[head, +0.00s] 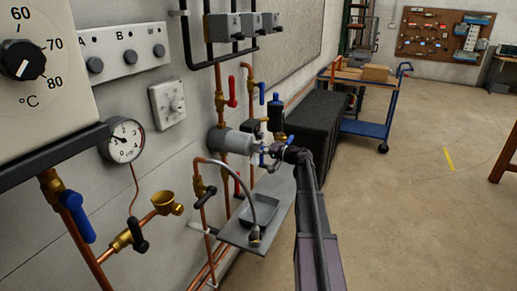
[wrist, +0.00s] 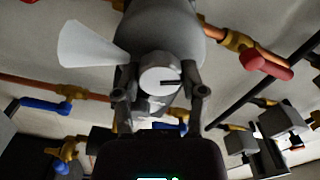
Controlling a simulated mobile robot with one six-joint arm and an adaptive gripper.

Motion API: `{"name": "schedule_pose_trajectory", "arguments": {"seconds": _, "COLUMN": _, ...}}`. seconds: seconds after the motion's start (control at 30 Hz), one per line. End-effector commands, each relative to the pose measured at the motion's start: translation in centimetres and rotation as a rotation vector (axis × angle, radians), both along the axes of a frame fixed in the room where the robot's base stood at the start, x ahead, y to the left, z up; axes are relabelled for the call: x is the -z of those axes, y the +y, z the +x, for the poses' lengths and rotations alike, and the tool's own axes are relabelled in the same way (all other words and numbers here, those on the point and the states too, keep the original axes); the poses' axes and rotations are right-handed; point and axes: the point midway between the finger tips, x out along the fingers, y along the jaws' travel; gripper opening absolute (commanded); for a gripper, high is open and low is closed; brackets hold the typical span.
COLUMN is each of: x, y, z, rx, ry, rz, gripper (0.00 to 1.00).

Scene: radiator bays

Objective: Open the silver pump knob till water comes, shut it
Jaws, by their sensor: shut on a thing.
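The grey pump body (head: 237,143) sticks out from the wall pipes in the head view. It also fills the top middle of the wrist view (wrist: 172,25). The silver pump knob (wrist: 160,76) is a round disc with a dark line pointing right. My gripper (head: 272,153) is at the pump's front end. In the wrist view my gripper (wrist: 162,98) has a finger on each side of the knob and is shut on it. A pale fan-shaped piece (wrist: 90,46) sits left of the knob. I cannot make out any flowing water.
A grey hose (head: 240,180) curves down to a shelf (head: 236,236) with a dark tray (head: 260,209). Red (head: 232,92) and blue valve levers (head: 262,92) are close above the pump. A black box (head: 312,122) and blue cart (head: 362,128) stand behind.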

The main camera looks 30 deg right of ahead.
Motion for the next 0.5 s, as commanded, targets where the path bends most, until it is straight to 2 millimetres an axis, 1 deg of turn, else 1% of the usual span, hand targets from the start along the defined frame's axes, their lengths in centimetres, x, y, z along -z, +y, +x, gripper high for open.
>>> {"name": "schedule_pose_trajectory", "arguments": {"seconds": 0.4, "x": -0.08, "y": 0.01, "z": 0.15, "rx": 0.001, "ry": 0.005, "rz": 0.01, "gripper": 0.06}}
{"name": "schedule_pose_trajectory", "arguments": {"seconds": 0.43, "x": -0.08, "y": 0.0, "z": 0.15, "rx": 0.001, "ry": 0.005, "rz": 0.01, "gripper": 0.6}}
{"name": "schedule_pose_trajectory", "arguments": {"seconds": 0.47, "x": -0.08, "y": 0.0, "z": 0.15, "rx": 0.001, "ry": 0.005, "rz": 0.01, "gripper": 0.69}}
{"name": "schedule_pose_trajectory", "arguments": {"seconds": 0.5, "x": -0.07, "y": 0.0, "z": 0.14, "rx": 0.001, "ry": 0.005, "rz": 0.01, "gripper": 0.81}}
